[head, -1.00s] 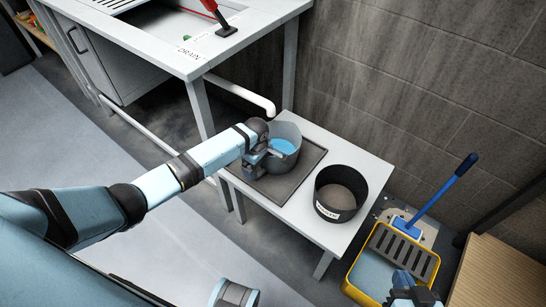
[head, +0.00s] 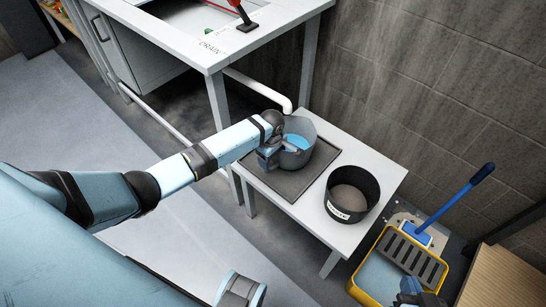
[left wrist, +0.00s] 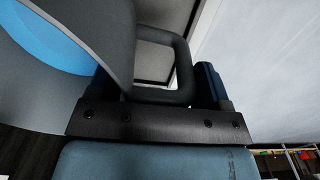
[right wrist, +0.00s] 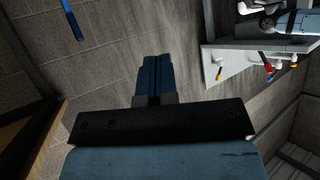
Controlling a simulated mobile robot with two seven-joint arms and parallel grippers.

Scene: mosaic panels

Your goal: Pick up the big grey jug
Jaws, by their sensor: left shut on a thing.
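The big grey jug (head: 299,158) stands at the dark tray on the low white table in the head view, with blue liquid inside. Whether its base touches the tray I cannot tell. My left gripper (head: 268,156) is shut on its handle, on the jug's left side. In the left wrist view the dark handle loop (left wrist: 182,92) passes between the fingers, beside the grey jug wall (left wrist: 112,35). My right gripper (right wrist: 155,70) is shut and empty in the right wrist view; in the head view it shows at the bottom right.
A black tub (head: 352,202) with a white label stands on the low table (head: 312,228), right of the tray (head: 283,186). A sink bench (head: 211,57) marked DRAIN is behind, with a white pipe (head: 262,88). A yellow mop bucket (head: 364,293) and a blue-handled tool (head: 455,202) are at right.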

